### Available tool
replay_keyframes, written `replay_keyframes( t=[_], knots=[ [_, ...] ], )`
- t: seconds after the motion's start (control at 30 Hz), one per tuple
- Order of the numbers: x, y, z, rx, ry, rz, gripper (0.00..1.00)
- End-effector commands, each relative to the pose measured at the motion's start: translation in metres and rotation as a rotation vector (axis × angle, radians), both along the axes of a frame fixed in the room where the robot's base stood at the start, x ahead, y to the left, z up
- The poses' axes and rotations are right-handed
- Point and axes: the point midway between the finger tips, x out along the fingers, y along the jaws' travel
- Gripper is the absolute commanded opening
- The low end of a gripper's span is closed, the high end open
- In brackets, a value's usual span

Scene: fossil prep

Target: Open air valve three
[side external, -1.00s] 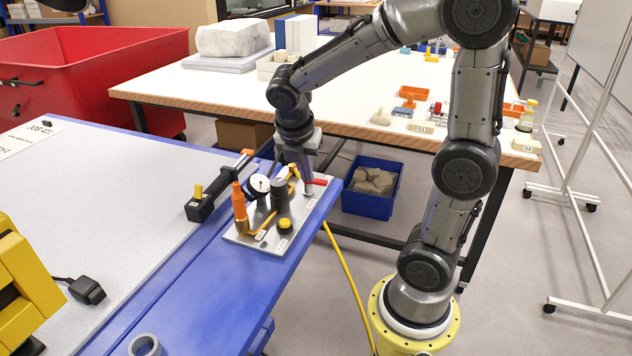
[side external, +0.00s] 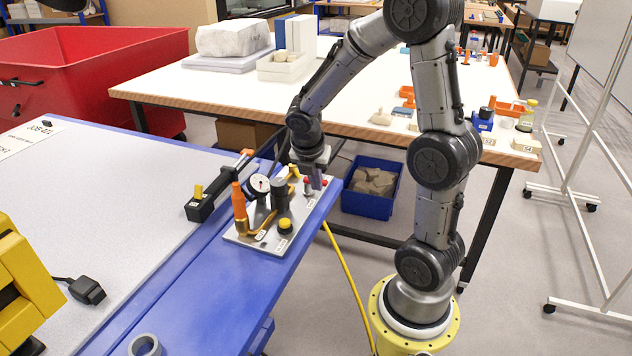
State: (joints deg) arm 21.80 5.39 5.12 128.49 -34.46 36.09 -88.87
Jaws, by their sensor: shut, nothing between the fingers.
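A metal plate (side external: 258,243) with air fittings lies on the blue edge of the near table. At its right end a valve with a red handle (side external: 308,182) stands on a small grey post. My gripper (side external: 317,186) is shut and points down at this handle, with red showing on both sides of the fingers. It seems to touch or nearly touch the handle; I cannot tell which. The handle's middle and exact angle are hidden by the fingers. The plate's labels are too small to read, so I cannot tell which valve is number three.
Left of the valve, the plate carries a round gauge (side external: 260,184), a black cylinder (side external: 279,194), an orange-topped fitting (side external: 239,203) and a yellow button (side external: 285,224). A black block with a yellow lever (side external: 205,204) sits beside it. A blue bin (side external: 368,206) stands on the floor behind.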

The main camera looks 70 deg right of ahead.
Motion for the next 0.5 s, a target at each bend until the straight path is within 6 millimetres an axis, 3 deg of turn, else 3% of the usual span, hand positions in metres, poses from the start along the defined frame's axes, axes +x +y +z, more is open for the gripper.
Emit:
replay_keyframes(
  t=[0.5],
  knots=[
    [-0.0019, -0.0016, 0.0005, 0.0, 0.0, 0.057, 0.0]
  ],
)
